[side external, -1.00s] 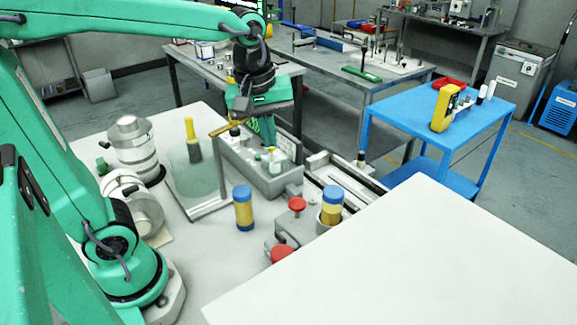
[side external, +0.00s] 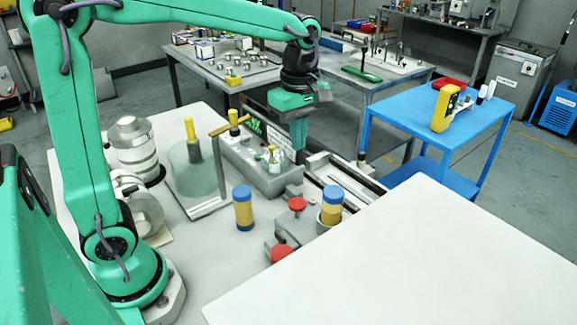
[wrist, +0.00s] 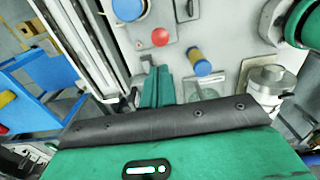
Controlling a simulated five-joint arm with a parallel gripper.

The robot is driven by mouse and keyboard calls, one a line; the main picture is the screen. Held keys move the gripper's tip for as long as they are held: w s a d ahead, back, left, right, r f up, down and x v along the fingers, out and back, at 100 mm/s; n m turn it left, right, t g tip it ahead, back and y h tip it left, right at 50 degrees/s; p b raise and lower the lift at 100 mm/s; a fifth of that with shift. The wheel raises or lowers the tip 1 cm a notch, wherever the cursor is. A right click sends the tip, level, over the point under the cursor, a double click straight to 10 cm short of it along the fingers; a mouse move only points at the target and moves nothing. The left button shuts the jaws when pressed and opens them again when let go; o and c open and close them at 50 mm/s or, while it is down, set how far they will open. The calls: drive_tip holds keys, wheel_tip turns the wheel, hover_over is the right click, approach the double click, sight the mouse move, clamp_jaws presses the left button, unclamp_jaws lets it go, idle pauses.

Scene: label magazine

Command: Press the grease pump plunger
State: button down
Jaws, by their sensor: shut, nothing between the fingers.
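My gripper (side external: 299,148) is shut and empty, its green fingers pointing down over the far end of the grey block. The shut fingers also show in the wrist view (wrist: 156,75). No part is clearly marked as the grease pump plunger. Two red round knobs stand on grey fittings: one (side external: 297,203) beside the blue-and-yellow cylinder, the other (side external: 282,253) nearer the camera. One red knob (wrist: 160,37) shows beyond the fingertips in the wrist view, apart from them.
A grey block (side external: 270,180) holds small bottles. A yellow-handled tool (side external: 191,130) stands in a clear container (side external: 192,168). The front right tabletop (side external: 400,260) is clear.

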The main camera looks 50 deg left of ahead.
sight(297, 200)
drive_tip(key=shift+f, duration=0.15)
wheel_tip(297, 200, down, 14)
drive_tip(key=shift+r, duration=0.15)
idle(0.7)
idle(0.3)
drive_tip(key=shift+f, duration=1.3)
drive_tip(key=shift+r, duration=0.1)
wheel_tip(297, 200, up, 14)
drive_tip(key=shift+s+r, duration=0.1)
drive_tip(key=shift+r, duration=0.05)
idle(0.5)
